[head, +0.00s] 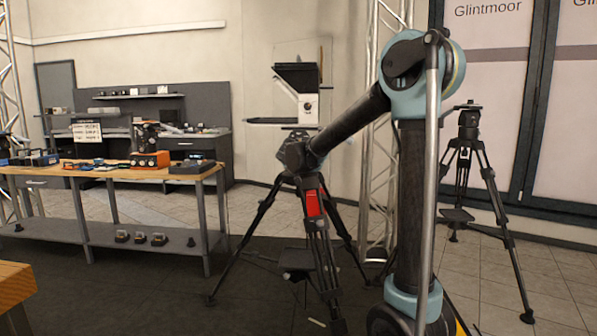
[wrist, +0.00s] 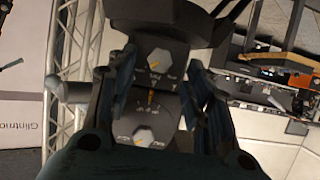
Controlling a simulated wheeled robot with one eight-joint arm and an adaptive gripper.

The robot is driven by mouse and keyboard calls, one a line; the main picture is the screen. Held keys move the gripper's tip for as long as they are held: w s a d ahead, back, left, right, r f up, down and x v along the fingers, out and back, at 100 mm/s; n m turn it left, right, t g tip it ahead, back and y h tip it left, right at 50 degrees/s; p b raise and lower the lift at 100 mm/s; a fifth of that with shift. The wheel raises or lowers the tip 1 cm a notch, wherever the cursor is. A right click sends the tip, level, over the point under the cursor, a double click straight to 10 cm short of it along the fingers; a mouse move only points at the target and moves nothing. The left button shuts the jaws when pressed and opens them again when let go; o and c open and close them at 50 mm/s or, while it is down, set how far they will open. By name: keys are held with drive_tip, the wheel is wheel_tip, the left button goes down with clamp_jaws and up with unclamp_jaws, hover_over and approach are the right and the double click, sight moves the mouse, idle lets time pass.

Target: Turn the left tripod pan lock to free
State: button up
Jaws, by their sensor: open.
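The left tripod (head: 325,240) stands in the middle of the head view, black with a red part, carrying a teleprompter (head: 307,108). Its head is largely hidden by my gripper (head: 292,152). In the wrist view, the dark head panel shows two pale hexagonal knobs with small labels, an upper knob (wrist: 160,61) and a lower knob (wrist: 143,136). The labels are too small to read, so I cannot tell which is the pan lock. My gripper also shows in the wrist view (wrist: 155,90); its fingers are open on either side of the panel, with nothing clearly held.
A second tripod (head: 468,165) stands at right. A workbench (head: 110,172) with gear is at left, and a wooden table corner (head: 14,285) is at the lower left. A metal truss (head: 378,200) rises behind my arm. Open floor lies between bench and left tripod.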

drive_tip(key=shift+x, duration=2.15)
drive_tip(key=shift+s, duration=0.1)
drive_tip(key=shift+c, duration=0.2)
drive_tip(key=c, duration=1)
